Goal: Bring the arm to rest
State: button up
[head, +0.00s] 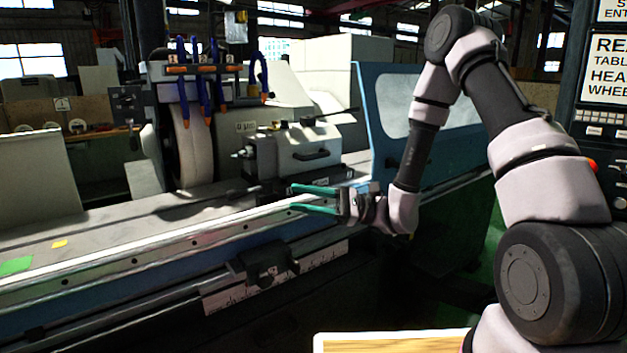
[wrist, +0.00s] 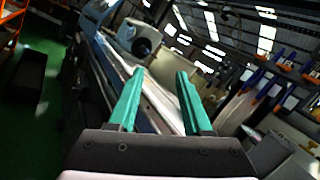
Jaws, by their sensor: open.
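My gripper (head: 314,199) reaches left from my arm, in front of the grinder's tailstock and just over the front edge of the machine table. Its two green fingers are apart with nothing between them. In the wrist view the open gripper (wrist: 160,82) also shows empty, and the machine's long table (wrist: 158,100) runs away beyond the fingers. My arm is raised at the upper right and bends down to the gripper.
The cylindrical grinder's table (head: 150,235) spans the left and middle. The grinding wheel (head: 190,145) and tailstock block (head: 300,150) stand behind it. A blue guard with a window (head: 395,100) is close behind my arm. A control panel (head: 605,130) stands at the right. A wooden-topped surface (head: 395,343) is at the bottom.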

jog(key=s+d+r+n+g+h, duration=0.3)
jog(key=s+d+r+n+h, duration=0.55)
jog(key=d+h, duration=0.2)
jog(key=d+r+t+h, duration=0.4)
jog(key=d+r+t, duration=0.1)
jog(key=d, duration=0.3)
jog(key=s+d+r+m+t+h, duration=0.1)
jog(key=d+r+t+h, duration=0.3)
jog(key=d+r+t, duration=0.2)
jog(key=shift+s+d+r+t, duration=0.15)
jog(key=shift+s+d+t, duration=0.25)
jog(key=shift+d, duration=0.8)
jog(key=shift+w, duration=0.1)
